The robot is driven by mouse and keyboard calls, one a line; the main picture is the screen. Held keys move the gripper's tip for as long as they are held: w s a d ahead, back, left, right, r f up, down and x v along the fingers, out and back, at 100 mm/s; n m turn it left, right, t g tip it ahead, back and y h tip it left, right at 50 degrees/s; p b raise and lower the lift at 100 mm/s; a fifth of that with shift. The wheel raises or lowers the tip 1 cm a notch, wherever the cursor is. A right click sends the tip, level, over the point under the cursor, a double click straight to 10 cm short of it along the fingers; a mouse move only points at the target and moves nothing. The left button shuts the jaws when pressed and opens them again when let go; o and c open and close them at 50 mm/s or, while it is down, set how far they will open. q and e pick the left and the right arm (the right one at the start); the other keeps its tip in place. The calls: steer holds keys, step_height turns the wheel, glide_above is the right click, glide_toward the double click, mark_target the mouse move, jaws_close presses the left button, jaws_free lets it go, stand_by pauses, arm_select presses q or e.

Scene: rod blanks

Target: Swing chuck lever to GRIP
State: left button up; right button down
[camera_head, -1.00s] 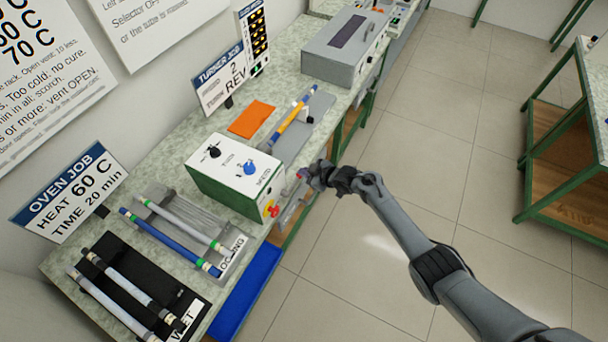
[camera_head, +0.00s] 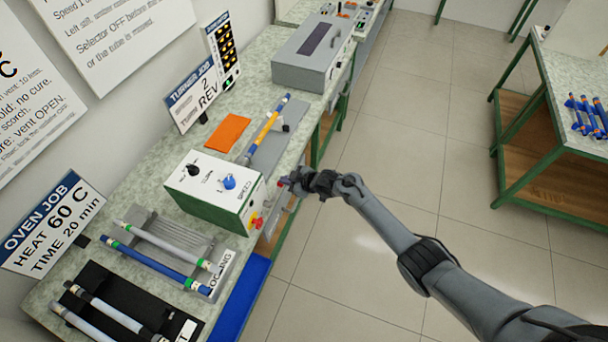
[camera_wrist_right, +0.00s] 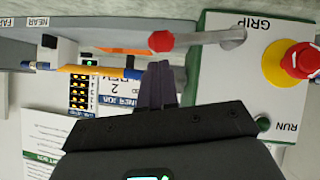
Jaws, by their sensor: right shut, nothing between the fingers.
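The chuck lever is a grey arm (camera_wrist_right: 205,39) with a red ball knob (camera_wrist_right: 161,41), on the end face of the white and green control box (camera_head: 212,190). In the right wrist view, its pivot end is beside the word GRIP and its knob points left. My right gripper (camera_head: 288,183) is at that end of the box. Its fingers (camera_wrist_right: 158,72) are shut and empty, close to the knob; I cannot tell whether they touch it. A yellow and blue rod (camera_head: 265,130) lies along the grey turner bed behind the box. My left gripper is not in view.
A red button on yellow (camera_wrist_right: 292,62) and a green RUN button (camera_wrist_right: 263,124) sit on the same face. Racks with rods (camera_head: 165,245) and a blue tray (camera_head: 240,295) are nearer. Open floor (camera_head: 400,180) lies to the right.

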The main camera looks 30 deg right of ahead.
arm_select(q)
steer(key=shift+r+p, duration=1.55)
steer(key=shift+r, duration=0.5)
arm_select(e)
steer(key=w+r+v, duration=0.1)
steer(key=r+v, duration=0.1)
steer(key=v, duration=0.9)
steer(key=shift+s+r, duration=0.15)
